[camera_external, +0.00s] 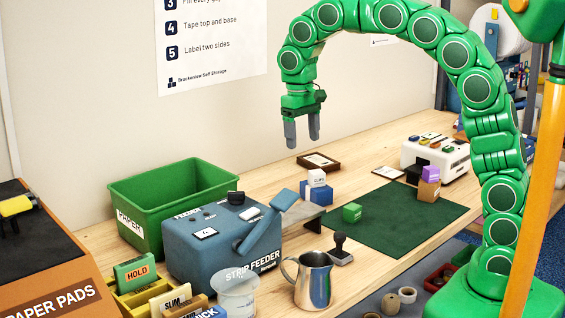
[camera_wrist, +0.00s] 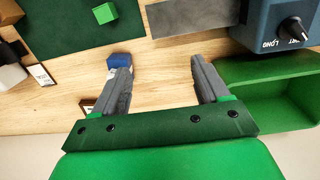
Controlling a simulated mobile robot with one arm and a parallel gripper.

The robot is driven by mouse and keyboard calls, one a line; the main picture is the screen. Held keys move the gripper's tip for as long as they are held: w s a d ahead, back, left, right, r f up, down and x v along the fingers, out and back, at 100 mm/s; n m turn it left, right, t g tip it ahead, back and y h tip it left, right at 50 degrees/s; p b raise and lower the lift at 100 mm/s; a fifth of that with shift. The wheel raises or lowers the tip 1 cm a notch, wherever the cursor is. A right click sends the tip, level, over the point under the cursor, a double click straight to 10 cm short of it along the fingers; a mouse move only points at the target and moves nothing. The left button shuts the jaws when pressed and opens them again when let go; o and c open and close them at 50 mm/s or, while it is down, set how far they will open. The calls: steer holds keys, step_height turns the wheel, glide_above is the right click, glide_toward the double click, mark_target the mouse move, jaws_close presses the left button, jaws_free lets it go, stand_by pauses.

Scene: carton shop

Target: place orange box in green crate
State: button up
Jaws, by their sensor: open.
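An orange-brown box (camera_external: 429,190) stands at the right part of the dark green mat, with a smaller purple block (camera_external: 431,174) on top of it. The green crate (camera_external: 184,206), labelled PAPER, stands at the left against the wall and looks empty in the part I see; it also shows at the right of the wrist view (camera_wrist: 268,68). My gripper (camera_external: 302,140) is open and empty, raised above the bench between crate and mat, fingers pointing down. In the wrist view its fingers (camera_wrist: 158,66) are apart with bare wood between them. I cannot clearly identify the orange box there.
A blue strip feeder (camera_external: 225,245) stands in front of the crate. The green mat (camera_external: 400,225) carries a green cube (camera_external: 352,213). A blue box (camera_external: 317,194) with a white block on top, a stamp (camera_external: 340,250), a metal jug (camera_external: 312,281) and a white machine (camera_external: 437,155) stand nearby.

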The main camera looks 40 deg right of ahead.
steer(key=s+d, duration=0.5)
steer(key=s, duration=0.4)
steer(key=s+d, duration=0.6)
steer(key=s, duration=0.3)
steer(key=s+d+f, duration=0.2)
steer(key=s, duration=0.7)
steer(key=s+d+f+g, duration=0.1)
steer(key=s+d+f, duration=0.1)
steer(key=s, duration=0.8)
steer(key=shift+d+f, duration=0.25)
steer(key=shift+f, duration=0.6)
